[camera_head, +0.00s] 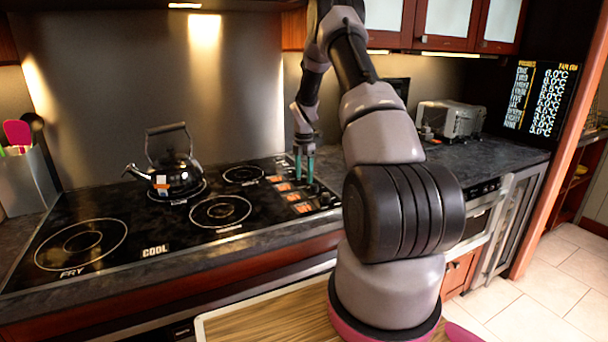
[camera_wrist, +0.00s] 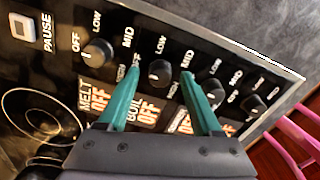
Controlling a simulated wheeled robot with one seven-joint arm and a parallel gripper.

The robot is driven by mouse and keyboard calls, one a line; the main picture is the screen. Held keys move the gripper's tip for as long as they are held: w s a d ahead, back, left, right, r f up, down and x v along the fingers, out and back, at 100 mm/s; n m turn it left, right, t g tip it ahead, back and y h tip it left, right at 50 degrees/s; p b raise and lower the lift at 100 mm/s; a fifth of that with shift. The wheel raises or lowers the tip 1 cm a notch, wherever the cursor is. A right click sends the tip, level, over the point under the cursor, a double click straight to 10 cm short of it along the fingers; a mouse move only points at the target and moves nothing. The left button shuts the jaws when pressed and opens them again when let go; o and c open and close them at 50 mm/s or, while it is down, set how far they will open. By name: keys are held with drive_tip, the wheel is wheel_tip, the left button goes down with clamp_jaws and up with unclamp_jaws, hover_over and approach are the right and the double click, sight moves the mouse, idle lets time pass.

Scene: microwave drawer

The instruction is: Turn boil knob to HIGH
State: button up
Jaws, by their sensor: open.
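The boil knob (camera_wrist: 158,72) is a small dark round knob on the black control panel (camera_wrist: 60,50). The orange and white label "BOIL OFF" (camera_wrist: 142,114) shows beside it. My gripper (camera_wrist: 161,62) is open, with its two teal fingers on either side of the boil knob in the wrist view. I cannot tell whether either finger touches it. In the head view my gripper (camera_head: 304,180) points down over the panel at the right end of the cooktop (camera_head: 140,225), and the knobs there are too small to make out clearly.
The melt knob (camera_wrist: 97,52) is to the left of the boil knob, and two more knobs (camera_wrist: 213,92) are to the right. A black kettle (camera_head: 175,175) stands on a rear burner. A toaster (camera_head: 450,120) is on the counter at right.

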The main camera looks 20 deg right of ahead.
clamp_jaws()
